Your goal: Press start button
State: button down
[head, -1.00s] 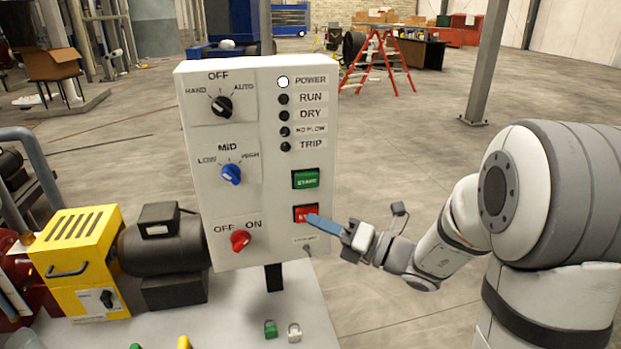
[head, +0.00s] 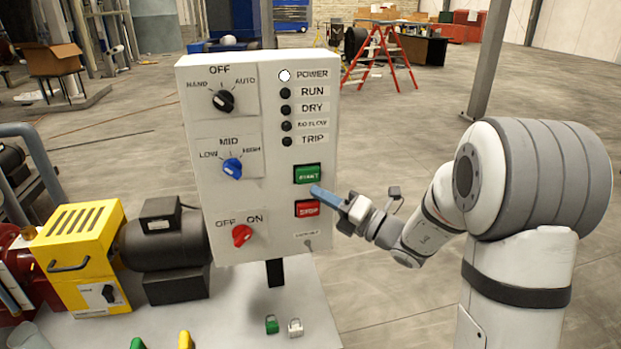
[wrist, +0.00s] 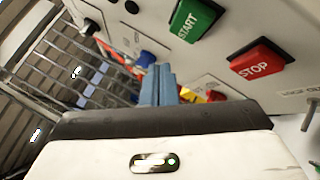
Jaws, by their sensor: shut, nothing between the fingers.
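The green START button (head: 307,174) is on the right side of the white control panel (head: 225,140), directly above the red STOP button (head: 307,208). My gripper (head: 314,190) has its blue fingers shut and empty. In the head view its tips appear just below the START button, between it and STOP. In the wrist view the START button (wrist: 193,22) is above and right of the shut fingers (wrist: 158,75), and the STOP button (wrist: 258,60) is farther right. A gap seems to remain between fingertips and panel; contact cannot be told for certain.
The panel also carries a black selector (head: 223,101), a blue selector (head: 232,168), a red selector (head: 241,235) and lamps; the POWER lamp (head: 285,75) is white. A motor (head: 165,245) and yellow housing (head: 80,255) stand left. Small padlocks (head: 272,324) lie on the table.

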aim_at(304, 175)
jog(key=shift+w+a+p, duration=0.2)
jog(key=shift+w+a, duration=0.1)
jog(key=shift+w, duration=0.65)
jog(key=shift+w+a+p, duration=0.15)
jog(key=shift+w+a, duration=0.1)
jog(key=shift+w, duration=0.65)
jog(key=shift+w, duration=0.1)
dwell(0.5)
jog(key=shift+w+a, duration=0.1)
jog(key=shift+w, duration=0.15)
jog(key=shift+w+a+p, duration=0.15)
jog(key=shift+w+p, duration=0.3)
jog(key=shift+w, duration=0.15)
dwell(0.8)
jog(key=shift+s, duration=0.15)
jog(key=shift+s+d, duration=0.25)
jog(key=shift+s, duration=0.6)
